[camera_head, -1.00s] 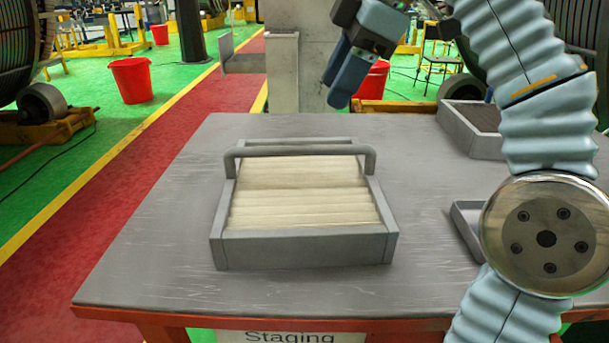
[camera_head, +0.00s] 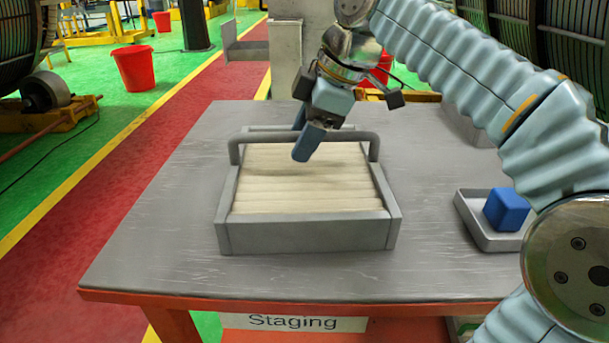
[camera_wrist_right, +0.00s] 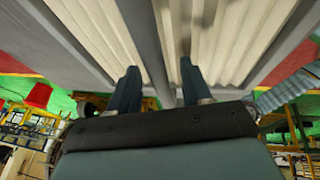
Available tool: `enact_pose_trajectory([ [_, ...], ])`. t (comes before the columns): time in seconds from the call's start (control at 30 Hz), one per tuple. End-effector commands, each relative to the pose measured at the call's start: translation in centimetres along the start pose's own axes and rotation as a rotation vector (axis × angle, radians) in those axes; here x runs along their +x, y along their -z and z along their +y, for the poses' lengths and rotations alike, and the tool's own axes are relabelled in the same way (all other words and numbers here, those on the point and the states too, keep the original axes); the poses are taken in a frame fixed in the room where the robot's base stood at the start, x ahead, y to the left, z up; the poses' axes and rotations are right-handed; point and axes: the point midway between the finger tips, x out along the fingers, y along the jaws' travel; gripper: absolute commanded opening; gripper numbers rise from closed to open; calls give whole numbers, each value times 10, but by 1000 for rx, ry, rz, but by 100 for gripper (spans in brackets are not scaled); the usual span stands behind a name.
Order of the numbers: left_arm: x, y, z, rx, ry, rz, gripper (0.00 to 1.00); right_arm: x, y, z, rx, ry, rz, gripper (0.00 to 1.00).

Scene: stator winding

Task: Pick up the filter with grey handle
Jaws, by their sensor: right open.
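The filter (camera_head: 308,236) is a grey rectangular frame with pleated cream media, lying on the grey table. Its grey bar handle (camera_head: 262,137) arches across the frame towards the back. My right gripper (camera_head: 305,143) is at the handle, hiding part of the bar in the head view. In the right wrist view the handle (camera_wrist_right: 147,45) runs lengthwise between the two open fingers (camera_wrist_right: 158,82), with the pleats (camera_wrist_right: 222,35) behind it. The fingers do not appear closed on the bar. My left gripper is not in view.
A small grey tray (camera_head: 470,221) holding a blue cube (camera_head: 506,209) is right of the filter. Another grey bin (camera_head: 465,122) stands at the back right, partly behind my arm. The table (camera_head: 150,220) is clear left of the filter.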

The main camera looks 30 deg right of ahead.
Motion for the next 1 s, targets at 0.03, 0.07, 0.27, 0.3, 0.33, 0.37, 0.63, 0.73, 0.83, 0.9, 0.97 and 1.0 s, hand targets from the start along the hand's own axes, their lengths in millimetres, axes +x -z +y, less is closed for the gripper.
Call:
enact_pose_trajectory([
  [0.03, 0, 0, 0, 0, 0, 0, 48, 5, 0, 0, 1, 1, -1, 48],
  [0.07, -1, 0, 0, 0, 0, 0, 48, 7, 0, 0, 1, 0, 0, 48],
  [0.27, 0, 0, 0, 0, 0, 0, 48, 9, 0, 0, 0, 0, 1, 48],
  [0.3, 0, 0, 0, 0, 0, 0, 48, 9, 0, 0, 0, 0, 1, 48],
  [0.33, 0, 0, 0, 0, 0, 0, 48, 9, 0, 0, 0, 0, 1, 44],
  [0.37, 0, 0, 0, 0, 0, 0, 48, 9, 0, 0, 0, 0, 1, 39],
  [0.63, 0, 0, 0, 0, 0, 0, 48, 9, 0, 0, 0, 0, 1, 0],
  [0.73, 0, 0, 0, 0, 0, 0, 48, 9, 0, 0, 0, 0, 1, 0],
  [0.83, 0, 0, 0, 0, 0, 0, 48, 9, 0, 0, 0, 0, 1, 0],
  [0.9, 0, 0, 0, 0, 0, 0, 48, 9, 0, 0, 0, 0, 1, 0],
  [0.97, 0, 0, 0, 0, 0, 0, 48, 9, 0, 0, 0, 0, 1, 0],
  [1.0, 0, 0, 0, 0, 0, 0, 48, 9, 0, 0, 0, 0, 1, 0],
])
